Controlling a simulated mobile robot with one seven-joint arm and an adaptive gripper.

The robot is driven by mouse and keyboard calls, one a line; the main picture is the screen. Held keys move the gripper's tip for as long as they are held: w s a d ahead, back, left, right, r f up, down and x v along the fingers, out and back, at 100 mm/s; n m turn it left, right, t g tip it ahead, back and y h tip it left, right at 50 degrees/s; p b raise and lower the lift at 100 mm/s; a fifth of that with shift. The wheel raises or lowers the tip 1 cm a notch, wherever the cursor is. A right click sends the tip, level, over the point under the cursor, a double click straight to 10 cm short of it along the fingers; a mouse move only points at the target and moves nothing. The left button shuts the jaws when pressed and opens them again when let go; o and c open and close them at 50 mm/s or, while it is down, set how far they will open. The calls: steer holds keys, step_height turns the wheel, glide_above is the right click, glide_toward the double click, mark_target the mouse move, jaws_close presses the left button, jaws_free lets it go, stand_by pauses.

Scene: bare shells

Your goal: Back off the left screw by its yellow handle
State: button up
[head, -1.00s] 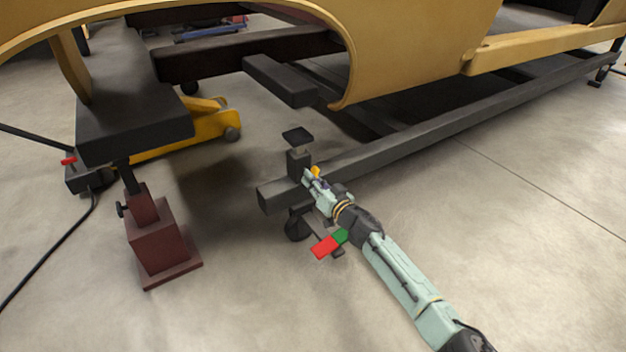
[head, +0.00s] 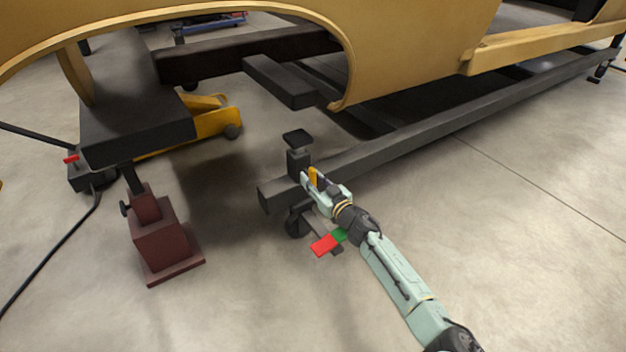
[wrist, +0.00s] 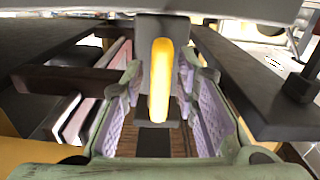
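The yellow handle (head: 313,177) is at the front end of the dark frame rail, below a small dark pad (head: 297,137) on a short post (head: 298,161). In the wrist view the yellow handle (wrist: 160,78) stands upright between my fingers, in front of a dark grey block (wrist: 176,27). My gripper (head: 309,187) is at the handle. In the wrist view my gripper (wrist: 158,100) is open, with a purple-padded finger on each side and a gap to the handle on both sides. The screw's thread is not visible.
The long dark rail (head: 430,128) runs back right, under the yellow car shell (head: 408,50). A maroon stand (head: 160,243) and a yellow jack (head: 215,122) are to the left. A caster (head: 296,222) sits below the rail end. The floor at right is clear.

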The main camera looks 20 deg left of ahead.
steer(key=shift+o, duration=0.3)
steer(key=v, duration=1.2)
